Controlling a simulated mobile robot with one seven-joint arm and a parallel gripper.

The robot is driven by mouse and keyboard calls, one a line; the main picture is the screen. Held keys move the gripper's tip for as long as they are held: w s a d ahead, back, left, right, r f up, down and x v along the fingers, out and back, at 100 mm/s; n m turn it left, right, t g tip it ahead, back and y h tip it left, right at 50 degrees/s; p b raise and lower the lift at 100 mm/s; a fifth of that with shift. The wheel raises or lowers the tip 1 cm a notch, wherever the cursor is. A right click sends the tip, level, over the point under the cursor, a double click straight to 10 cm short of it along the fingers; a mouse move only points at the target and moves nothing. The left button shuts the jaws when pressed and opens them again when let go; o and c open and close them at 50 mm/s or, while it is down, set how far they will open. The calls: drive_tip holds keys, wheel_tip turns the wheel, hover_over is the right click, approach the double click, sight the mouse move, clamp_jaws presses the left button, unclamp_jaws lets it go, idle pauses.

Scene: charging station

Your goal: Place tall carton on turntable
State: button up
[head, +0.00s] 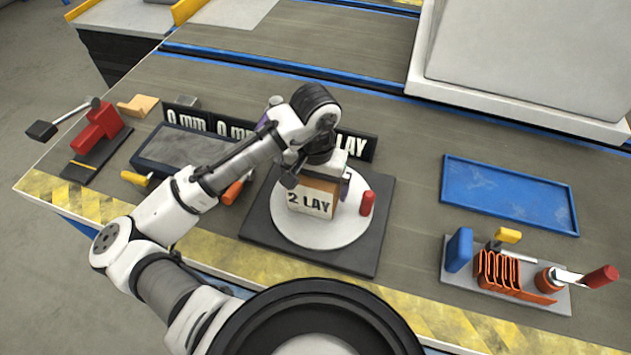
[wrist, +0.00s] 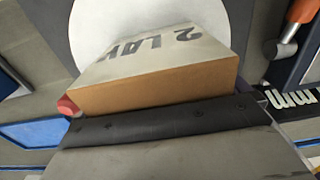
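The carton (head: 312,199) is orange-brown with a white face lettered "2 LAY". It stands over the white disc of the turntable (head: 290,230), near its middle; whether its base touches the disc is hard to tell. It also shows in the wrist view (wrist: 165,85), with the white disc (wrist: 112,22) beyond it. My gripper (head: 318,176) is at the carton's top, with dark parts on both sides of it. A dark edge covers part of the carton in the wrist view. Whether the fingers press on it cannot be made out.
A red peg-like piece (head: 367,203) is at the disc's right edge. Black lettered plates (head: 355,145) stand behind. A blue tray (head: 508,194) and a grey fixture with orange coils (head: 510,272) are to the right. A red clamp (head: 97,127) is at left.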

drive_tip(key=shift+r, duration=0.1)
wheel_tip(320, 180, up, 11)
drive_tip(key=p, duration=0.2)
drive_tip(key=shift+r+p, duration=0.1)
drive_tip(key=shift+p, duration=0.3)
drive_tip(key=shift+r, duration=0.5)
